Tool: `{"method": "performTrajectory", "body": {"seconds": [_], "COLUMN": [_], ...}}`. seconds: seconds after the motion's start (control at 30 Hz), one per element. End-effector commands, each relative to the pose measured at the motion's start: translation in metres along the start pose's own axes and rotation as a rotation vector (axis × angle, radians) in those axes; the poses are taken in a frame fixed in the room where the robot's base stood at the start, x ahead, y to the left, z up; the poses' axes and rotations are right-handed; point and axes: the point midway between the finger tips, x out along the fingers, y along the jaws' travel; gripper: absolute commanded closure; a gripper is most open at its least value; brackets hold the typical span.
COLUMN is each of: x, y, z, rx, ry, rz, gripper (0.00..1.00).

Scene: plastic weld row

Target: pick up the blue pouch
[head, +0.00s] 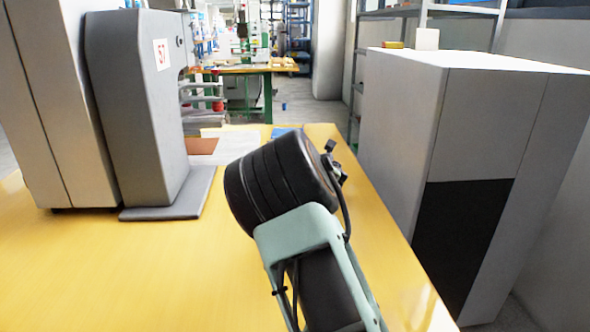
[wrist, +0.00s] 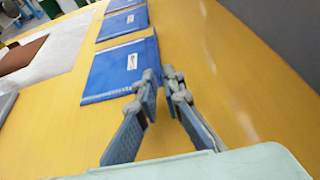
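Several flat blue pouches lie in a row on the yellow table. The nearest blue pouch (wrist: 115,72), with a white label, is just beyond and left of my gripper (wrist: 161,100) in the wrist view. A second labelled blue pouch (wrist: 122,24) lies behind it, and a third blue pouch (wrist: 118,4) is cut by the top edge. My gripper's fingers stand apart with bare table between them, and nothing is held. In the head view my gripper (head: 335,164) is small and partly hidden behind my wrist. A blue patch (head: 286,131), probably a pouch, shows beyond it.
A grey machine (head: 135,100) marked 57 stands on the left of the yellow table (head: 130,275). A white sheet (head: 232,142) and a brown piece (head: 202,146) lie near it. A tall grey cabinet (head: 400,135) stands right of the table. The front left tabletop is clear.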

Motion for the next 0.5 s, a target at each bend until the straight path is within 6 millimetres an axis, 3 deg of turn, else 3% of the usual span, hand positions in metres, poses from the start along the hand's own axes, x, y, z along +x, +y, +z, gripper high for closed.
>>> {"method": "performTrajectory", "body": {"seconds": [0.27,0.5], "x": [0.017,0.046], "y": [-0.001,0.0], "z": [-0.001,0.001], "rx": [0.0,0.001], "ry": [0.001,0.001], "rz": [-0.002,-0.001], "gripper": [0.92,0.92]}}
